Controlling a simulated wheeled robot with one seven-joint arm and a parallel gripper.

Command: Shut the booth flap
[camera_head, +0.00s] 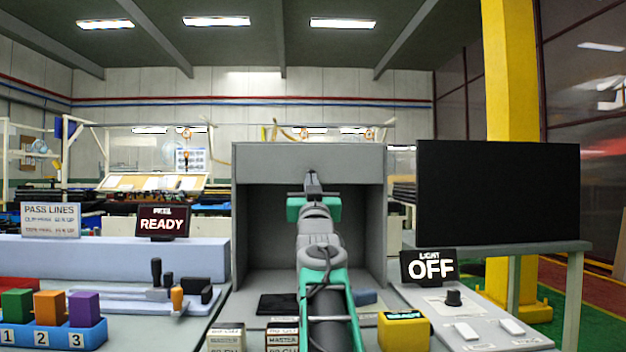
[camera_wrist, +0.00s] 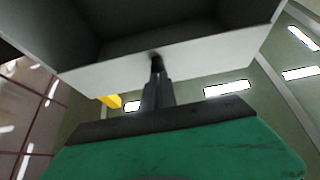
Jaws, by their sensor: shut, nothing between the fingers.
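The grey booth (camera_head: 245,220) stands in the middle of the head view, with its front open and its inside dark. A lighter grey panel (camera_head: 270,163), which looks like the flap, spans the top of the opening. In the wrist view the panel shows as a pale strip (camera_wrist: 110,78) with the dark inside beyond it. My gripper (camera_head: 311,174) is in front of the panel near its middle, fingers shut and empty. In the wrist view its fingertips (camera_wrist: 156,63) overlap the strip; I cannot tell whether they touch it. My arm hides part of the opening.
A black screen (camera_head: 498,195) and a LIGHT OFF sign (camera_head: 429,267) stand to the right. A yellow block (camera_head: 403,332) and small boxes (camera_head: 226,341) sit in front. A READY sign (camera_head: 162,223) and coloured blocks (camera_head: 49,307) are on the left.

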